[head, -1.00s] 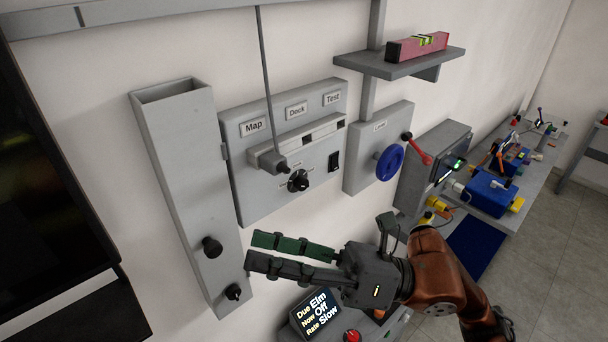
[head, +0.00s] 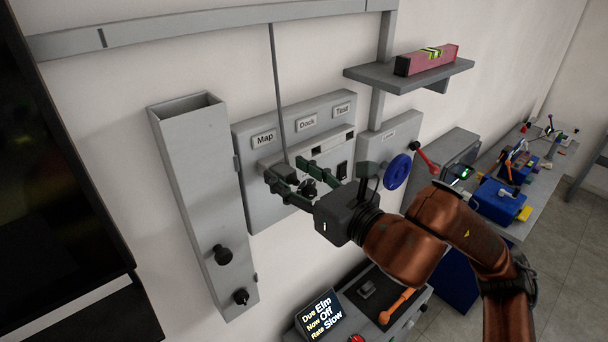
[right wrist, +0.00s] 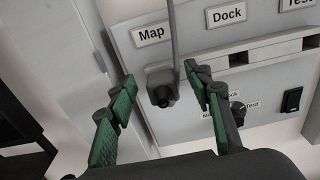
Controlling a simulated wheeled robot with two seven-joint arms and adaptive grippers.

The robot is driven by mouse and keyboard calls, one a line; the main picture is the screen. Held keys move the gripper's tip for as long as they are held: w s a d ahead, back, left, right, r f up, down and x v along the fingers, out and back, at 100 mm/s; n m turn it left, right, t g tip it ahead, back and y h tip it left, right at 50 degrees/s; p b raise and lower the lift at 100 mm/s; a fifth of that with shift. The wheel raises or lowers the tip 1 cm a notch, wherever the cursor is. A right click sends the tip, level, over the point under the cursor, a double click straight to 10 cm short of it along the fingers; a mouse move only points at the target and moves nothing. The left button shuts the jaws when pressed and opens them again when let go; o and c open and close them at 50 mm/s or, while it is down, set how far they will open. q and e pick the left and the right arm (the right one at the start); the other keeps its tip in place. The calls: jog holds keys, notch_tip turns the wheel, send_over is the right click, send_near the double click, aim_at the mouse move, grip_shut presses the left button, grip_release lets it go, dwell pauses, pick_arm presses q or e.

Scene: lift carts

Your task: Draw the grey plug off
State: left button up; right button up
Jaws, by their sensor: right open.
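The grey plug (right wrist: 161,80) sits below the Map label (right wrist: 150,33) on the grey wall panel (head: 243,200), with a grey cable (head: 277,85) running up from it. In the head view the plug is partly hidden by the fingers. My right gripper (head: 285,172) is open in front of the panel. In the right wrist view its green-padded fingers (right wrist: 160,88) stand on either side of the plug, with gaps between pads and plug. Labels Dock (right wrist: 227,14) and Test (head: 342,111) sit farther right, above dark slots in a strip (right wrist: 270,49). My left gripper is not in view.
A black knob (right wrist: 237,108) and a black rocker switch (right wrist: 291,99) are right of the plug. A tall grey channel (head: 197,150) stands left. A blue wheel (head: 397,171), red lever (head: 425,157) and shelf with a pink level (head: 427,60) are right.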

jog(key=shift+x, duration=0.75)
jog(key=shift+c, duration=0.2)
jog(key=shift+s, duration=0.1)
grip_shut()
